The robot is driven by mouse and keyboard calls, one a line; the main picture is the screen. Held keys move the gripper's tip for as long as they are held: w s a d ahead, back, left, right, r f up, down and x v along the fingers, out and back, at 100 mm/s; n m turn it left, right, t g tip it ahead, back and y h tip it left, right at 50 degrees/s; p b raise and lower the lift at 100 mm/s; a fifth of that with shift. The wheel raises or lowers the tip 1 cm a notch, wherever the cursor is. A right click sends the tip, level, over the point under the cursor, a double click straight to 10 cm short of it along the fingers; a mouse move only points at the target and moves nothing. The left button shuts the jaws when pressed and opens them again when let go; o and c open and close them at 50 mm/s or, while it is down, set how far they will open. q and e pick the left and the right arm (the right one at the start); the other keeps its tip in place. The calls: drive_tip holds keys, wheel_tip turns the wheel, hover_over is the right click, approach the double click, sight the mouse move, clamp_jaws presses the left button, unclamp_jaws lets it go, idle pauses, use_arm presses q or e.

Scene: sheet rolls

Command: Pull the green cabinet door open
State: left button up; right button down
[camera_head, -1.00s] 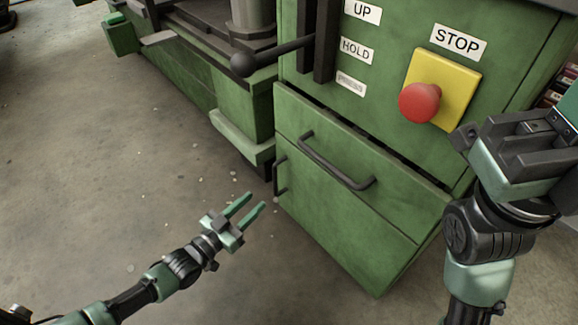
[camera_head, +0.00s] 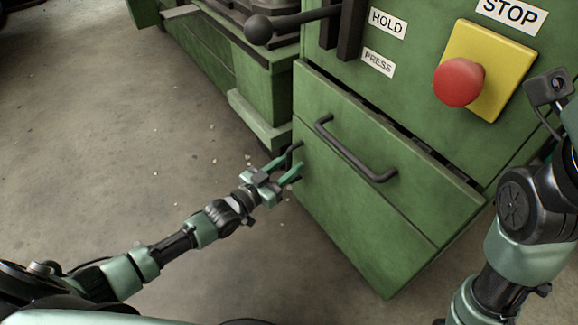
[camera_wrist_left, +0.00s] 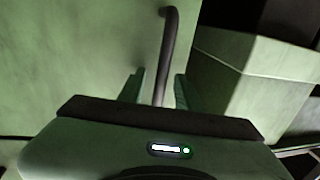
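The green cabinet door (camera_head: 340,205) is the lower front panel of the green machine and looks shut. Its dark vertical bar handle (camera_head: 292,152) is at the door's left edge and is partly hidden by my left gripper (camera_head: 289,168). In the left wrist view, the handle (camera_wrist_left: 169,45) runs down between the two green fingers of my left gripper (camera_wrist_left: 158,88). The fingers stand apart on either side of the bar, with small gaps visible, so the gripper is open around it. My right arm shows at the right edge, but its fingers are out of view.
Above the door is a green drawer (camera_head: 400,150) with its own dark handle (camera_head: 352,152). A red stop button (camera_head: 459,82) on a yellow plate (camera_head: 497,50) and a black lever knob (camera_head: 258,30) are higher up. The concrete floor (camera_head: 110,150) at left is clear.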

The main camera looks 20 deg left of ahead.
use_arm(q)
clamp_jaws()
idle(1.4)
